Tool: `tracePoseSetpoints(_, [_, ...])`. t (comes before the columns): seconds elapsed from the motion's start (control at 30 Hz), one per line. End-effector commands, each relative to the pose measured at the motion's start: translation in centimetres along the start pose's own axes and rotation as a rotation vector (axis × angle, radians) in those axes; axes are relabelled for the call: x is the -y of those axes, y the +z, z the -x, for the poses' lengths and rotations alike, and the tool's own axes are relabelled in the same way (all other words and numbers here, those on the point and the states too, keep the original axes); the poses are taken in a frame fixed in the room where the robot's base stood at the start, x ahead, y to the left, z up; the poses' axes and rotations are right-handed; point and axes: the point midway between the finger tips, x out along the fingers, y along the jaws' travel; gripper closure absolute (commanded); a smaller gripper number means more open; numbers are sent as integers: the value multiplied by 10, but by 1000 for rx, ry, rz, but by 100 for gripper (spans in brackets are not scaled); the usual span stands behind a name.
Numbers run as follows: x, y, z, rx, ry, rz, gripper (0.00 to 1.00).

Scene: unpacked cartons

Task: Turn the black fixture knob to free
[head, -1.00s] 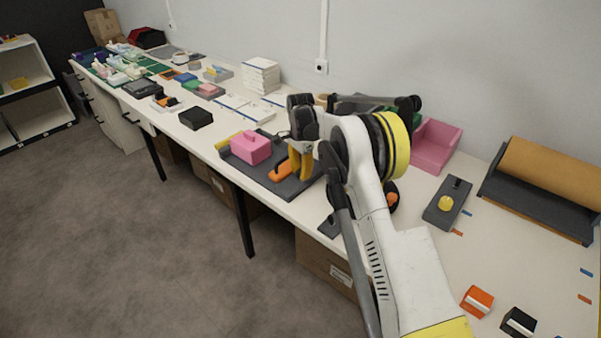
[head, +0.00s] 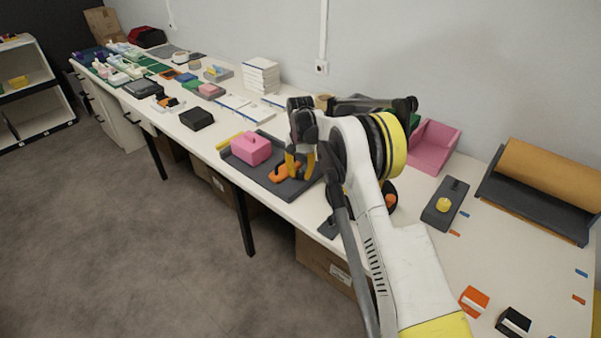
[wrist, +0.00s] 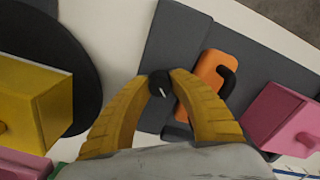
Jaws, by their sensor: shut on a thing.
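The black knob (wrist: 160,84) is small and round with a white line on its top. In the wrist view it sits between the two yellow fingertips of my gripper (wrist: 163,76), which are shut on it from both sides. In the head view my gripper (head: 300,172) points down over the right part of the dark fixture plate (head: 262,181), and the knob is hidden there. An orange part with a black handle (head: 285,172) lies on the plate beside the gripper. It also shows in the wrist view (wrist: 207,76), right of the knob.
A pink block with a handle (head: 251,149) stands on the plate, left of the orange part. A black box (head: 197,119) lies further left. A dark base with a yellow knob (head: 443,205) and a pink open bin (head: 434,147) stand to the right of my arm.

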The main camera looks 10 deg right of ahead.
Motion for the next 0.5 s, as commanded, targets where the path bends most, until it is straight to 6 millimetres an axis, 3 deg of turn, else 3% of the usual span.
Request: tracePoseSetpoints(0.5, [0, 0, 0, 1, 0, 477, 100])
